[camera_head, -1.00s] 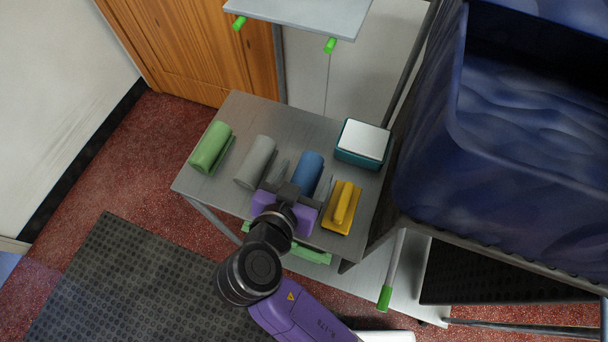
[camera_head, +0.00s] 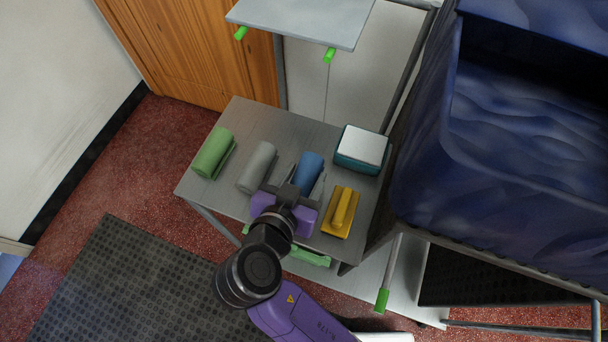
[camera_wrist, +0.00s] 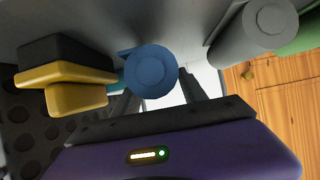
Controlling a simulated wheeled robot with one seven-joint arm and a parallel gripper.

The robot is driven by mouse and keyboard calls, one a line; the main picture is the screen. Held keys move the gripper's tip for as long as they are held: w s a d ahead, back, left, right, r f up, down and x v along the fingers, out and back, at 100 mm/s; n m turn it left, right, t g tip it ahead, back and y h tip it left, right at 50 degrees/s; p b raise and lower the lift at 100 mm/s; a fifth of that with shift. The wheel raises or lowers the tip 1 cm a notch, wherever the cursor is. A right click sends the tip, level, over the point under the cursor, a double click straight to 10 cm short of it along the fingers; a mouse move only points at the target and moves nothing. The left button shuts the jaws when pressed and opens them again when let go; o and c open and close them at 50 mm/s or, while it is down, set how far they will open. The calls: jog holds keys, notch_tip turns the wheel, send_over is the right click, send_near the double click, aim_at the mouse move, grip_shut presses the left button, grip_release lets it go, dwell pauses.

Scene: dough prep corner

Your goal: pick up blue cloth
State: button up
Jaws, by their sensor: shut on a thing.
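The blue cloth (camera_head: 308,172) is a rolled bundle on the grey metal shelf (camera_head: 232,196), between the grey roll and the yellow-handled tool. In the wrist view the end of the blue roll (camera_wrist: 151,72) faces me, between the fingers. My gripper (camera_head: 304,180) has one finger on each side of the blue cloth and is shut on it. The wrist view also shows my gripper (camera_wrist: 158,92). I cannot tell whether the cloth is clear of the shelf.
A grey roll (camera_head: 258,167) and a green roll (camera_head: 213,153) lie to the left. A yellow-handled tool (camera_head: 341,210) lies close on the right. A teal and white box (camera_head: 362,148) stands behind it. A large blue bin (camera_head: 420,170) is at the right, and a higher shelf (camera_head: 300,18) is behind.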

aim_at(303, 175)
notch_tip(303, 175, up, 9)
jog(key=p, duration=0.6)
jog(key=shift+r, duration=0.2)
notch_tip(303, 175, up, 8)
jog(key=shift+r, duration=0.25)
dwell(0.3)
